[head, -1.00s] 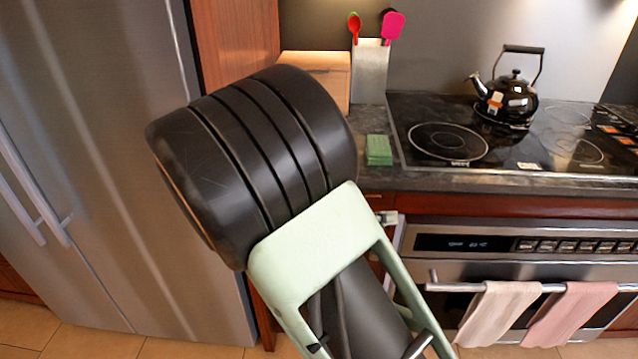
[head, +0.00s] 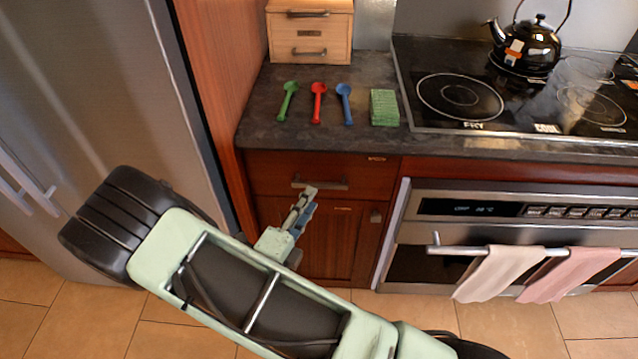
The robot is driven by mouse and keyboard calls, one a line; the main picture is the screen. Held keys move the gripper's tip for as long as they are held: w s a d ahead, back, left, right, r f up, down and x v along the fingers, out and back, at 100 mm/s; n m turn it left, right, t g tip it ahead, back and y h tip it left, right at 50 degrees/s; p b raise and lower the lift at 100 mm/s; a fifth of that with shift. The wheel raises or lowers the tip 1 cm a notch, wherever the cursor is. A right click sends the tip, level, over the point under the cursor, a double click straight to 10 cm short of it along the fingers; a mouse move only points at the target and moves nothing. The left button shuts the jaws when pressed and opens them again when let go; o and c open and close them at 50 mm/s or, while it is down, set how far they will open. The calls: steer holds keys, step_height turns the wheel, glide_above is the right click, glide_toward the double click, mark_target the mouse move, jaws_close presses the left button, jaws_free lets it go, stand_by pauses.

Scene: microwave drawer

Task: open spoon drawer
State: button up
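A closed wooden drawer (head: 275,170) sits just under the counter's left end, with a dark bar handle (head: 335,184) across its front. My gripper (head: 309,194) is in front of this drawer, its tips overlapping the left part of the handle in the picture. I cannot tell whether the tips touch the handle or whether the fingers are open or shut. Green (head: 287,99), red (head: 317,102) and blue (head: 345,104) spoons lie on the counter (head: 262,125) above the drawer. My arm crosses the lower left of the view.
A small wooden box with two closed drawers (head: 310,38) stands at the counter's back. A green stack (head: 384,108) lies right of the spoons. A cooktop with a black kettle (head: 530,45), an oven with towels (head: 500,272) and a cabinet door (head: 335,245) are nearby. The fridge (head: 90,80) stands left.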

mark_target(319, 187)
steer(key=x, duration=0.6)
steer(key=shift+w+d, duration=0.15)
steer(key=shift+w, duration=0.15)
jaws_close()
